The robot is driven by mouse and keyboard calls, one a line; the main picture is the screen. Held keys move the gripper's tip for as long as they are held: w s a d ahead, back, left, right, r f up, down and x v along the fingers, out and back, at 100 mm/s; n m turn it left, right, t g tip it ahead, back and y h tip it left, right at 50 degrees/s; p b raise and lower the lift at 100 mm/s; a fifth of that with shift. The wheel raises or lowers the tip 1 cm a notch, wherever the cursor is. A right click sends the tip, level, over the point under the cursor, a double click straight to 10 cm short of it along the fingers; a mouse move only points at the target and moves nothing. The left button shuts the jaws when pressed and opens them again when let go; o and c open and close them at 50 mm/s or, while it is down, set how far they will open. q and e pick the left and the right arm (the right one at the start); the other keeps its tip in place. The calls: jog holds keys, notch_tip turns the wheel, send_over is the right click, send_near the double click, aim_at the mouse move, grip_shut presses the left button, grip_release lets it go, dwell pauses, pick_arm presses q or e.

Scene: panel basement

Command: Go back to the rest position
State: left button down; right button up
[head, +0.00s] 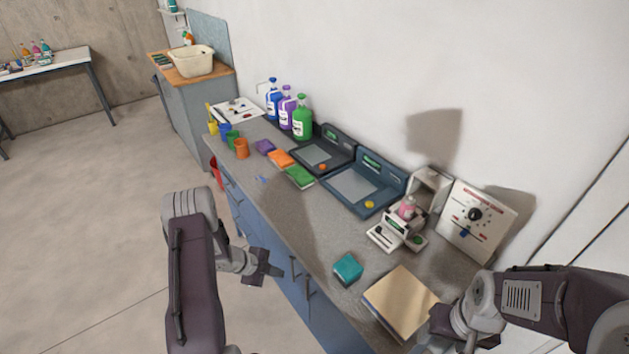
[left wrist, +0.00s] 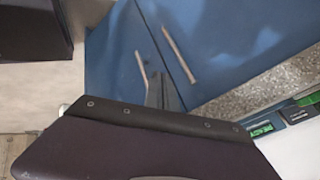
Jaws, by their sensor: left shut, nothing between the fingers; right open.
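My left gripper (head: 268,268) is shut and empty. It is in front of the blue cabinet doors, to the left of the counter's front edge in the head view. The left wrist view shows the blue doors with two bar handles and part of my own arm. My right gripper (head: 435,332) is at the lower right of the head view, by the near end of the counter, at the edge of a tan board (head: 400,300). Its fingers are mostly hidden by my arm.
The grey counter (head: 300,225) runs along the white wall. On it are a teal block (head: 347,268), a small machine with a pink bottle (head: 406,208), a dial panel (head: 475,220), two dark scale-like devices, sponges, cups and bottles. The floor at left (head: 90,220) is clear.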

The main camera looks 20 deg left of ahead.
pick_arm(q)
notch_tip(320, 180, up, 14)
jog(key=n+y, duration=0.6)
jog(key=n, duration=0.4)
jog(key=s+d+r+n+g, duration=0.2)
jog(key=s+d+r+n, duration=0.1)
jog(key=s, duration=0.5)
jog(key=s+d+r+n+g, duration=0.1)
jog(key=s+d+r+n, duration=0.2)
jog(key=s, duration=0.6)
jog(key=d+n, duration=0.2)
jog(key=d, duration=0.1)
jog(key=shift+d+r+n+g+h, duration=0.25)
jog(key=shift+n+g+h, duration=0.15)
jog(key=shift+w, duration=0.1)
